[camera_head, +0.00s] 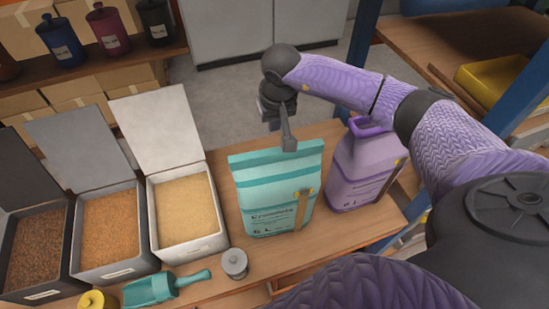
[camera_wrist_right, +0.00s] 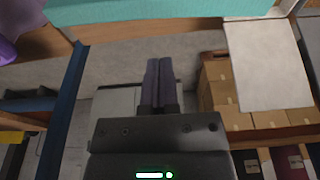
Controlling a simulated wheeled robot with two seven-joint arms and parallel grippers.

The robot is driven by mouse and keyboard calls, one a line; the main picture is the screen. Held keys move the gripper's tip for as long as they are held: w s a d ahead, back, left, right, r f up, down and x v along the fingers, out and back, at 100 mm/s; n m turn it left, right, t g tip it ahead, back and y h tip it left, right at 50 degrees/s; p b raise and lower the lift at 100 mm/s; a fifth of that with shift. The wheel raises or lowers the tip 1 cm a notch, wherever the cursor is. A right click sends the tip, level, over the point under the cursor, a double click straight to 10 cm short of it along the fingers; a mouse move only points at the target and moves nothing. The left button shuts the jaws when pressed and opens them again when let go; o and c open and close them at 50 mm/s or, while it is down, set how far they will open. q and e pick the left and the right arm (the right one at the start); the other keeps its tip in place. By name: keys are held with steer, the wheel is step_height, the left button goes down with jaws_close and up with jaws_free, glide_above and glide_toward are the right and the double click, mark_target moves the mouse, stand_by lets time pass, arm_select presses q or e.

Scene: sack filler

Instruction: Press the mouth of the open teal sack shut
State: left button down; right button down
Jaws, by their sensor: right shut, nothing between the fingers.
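The teal sack (camera_head: 272,205) stands upright on the wooden bench, with a label and a yellow tag on its front. Its top edge looks straight and flat; I cannot tell whether the mouth is fully closed. My right gripper (camera_head: 289,143) is shut and empty, its fingers pointing down at the sack's top edge. It overlaps that edge in the picture, and contact is unclear. In the right wrist view the shut fingers (camera_wrist_right: 160,66) point toward the teal sack (camera_wrist_right: 165,9) along the top, with a gap between. My left gripper is not in view.
A lilac jug (camera_head: 363,172) stands close to the right of the sack. Open bins, including a white bin (camera_head: 187,208), stand to the left. A teal scoop (camera_head: 163,287) and a grey weight-like object (camera_head: 234,263) lie in front.

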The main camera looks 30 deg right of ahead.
steer(key=shift+f+b, duration=3.25)
steer(key=shift+f, duration=0.25)
steer(key=shift+r, duration=0.1)
stand_by(0.8)
step_height(320, 180, up, 9)
steer(key=p, duration=0.6)
